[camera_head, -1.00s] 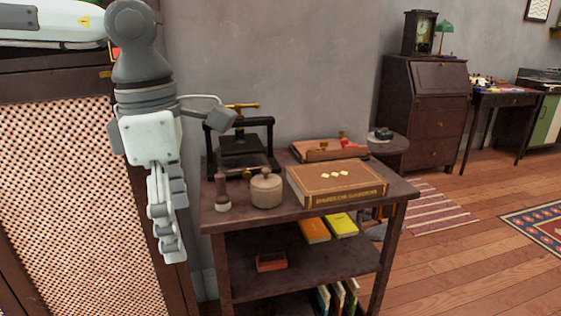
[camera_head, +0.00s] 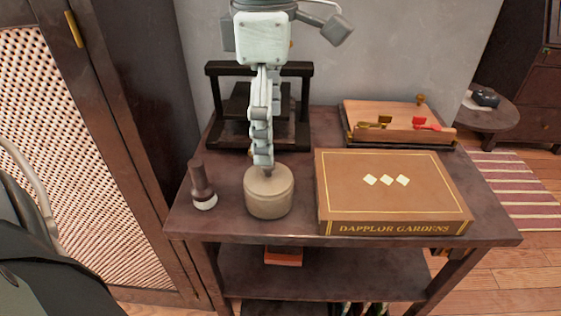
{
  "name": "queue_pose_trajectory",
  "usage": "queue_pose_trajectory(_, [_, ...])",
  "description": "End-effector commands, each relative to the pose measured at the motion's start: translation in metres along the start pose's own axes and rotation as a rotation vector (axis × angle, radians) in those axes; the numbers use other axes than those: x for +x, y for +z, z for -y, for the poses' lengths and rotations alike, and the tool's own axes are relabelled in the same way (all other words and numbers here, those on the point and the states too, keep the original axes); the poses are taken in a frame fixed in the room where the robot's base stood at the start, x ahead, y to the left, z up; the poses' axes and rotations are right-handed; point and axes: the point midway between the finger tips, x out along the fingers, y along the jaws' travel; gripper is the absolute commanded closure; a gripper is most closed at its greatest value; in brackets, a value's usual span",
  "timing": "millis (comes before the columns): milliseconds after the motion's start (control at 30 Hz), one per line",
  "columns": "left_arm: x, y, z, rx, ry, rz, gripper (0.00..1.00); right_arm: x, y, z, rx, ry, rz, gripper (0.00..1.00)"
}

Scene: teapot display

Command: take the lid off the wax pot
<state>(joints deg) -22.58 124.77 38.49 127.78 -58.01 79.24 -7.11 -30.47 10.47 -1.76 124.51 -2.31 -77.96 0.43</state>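The wax pot (camera_head: 269,199) is a round, beige-tan pot on the top of the dark wooden stand (camera_head: 300,240), with its lid (camera_head: 284,174) on. My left gripper (camera_head: 263,163) points straight down over the pot, its fingertips right at the middle of the lid. The fingertips cover most of the lid's knob. I see the fingers edge-on, so I cannot tell whether they are open or shut on the knob. My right gripper is not in view.
A dark-handled stamp (camera_head: 202,186) stands just left of the pot. A brown "Dapplor Gardens" box (camera_head: 393,195) lies close on the right. A black press (camera_head: 226,128) stands behind, partly hidden by my arm. A wooden case (camera_head: 395,123) is at the back right.

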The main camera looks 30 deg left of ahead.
Motion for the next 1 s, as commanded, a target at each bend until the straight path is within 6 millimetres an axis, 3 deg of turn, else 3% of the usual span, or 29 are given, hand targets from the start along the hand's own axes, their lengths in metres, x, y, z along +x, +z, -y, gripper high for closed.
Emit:
queue_pose_trajectory(433, [0.060,-0.002,0.000,0.000,-0.005,-0.001,0.11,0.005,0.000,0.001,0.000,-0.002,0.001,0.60])
queue_pose_trajectory(767, [0.068,-0.002,-0.001,0.000,-0.001,0.001,0.11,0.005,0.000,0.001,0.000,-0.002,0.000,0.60])
queue_pose_trajectory(1000, [0.068,-0.002,-0.001,0.000,-0.001,0.001,0.41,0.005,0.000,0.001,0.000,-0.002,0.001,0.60])
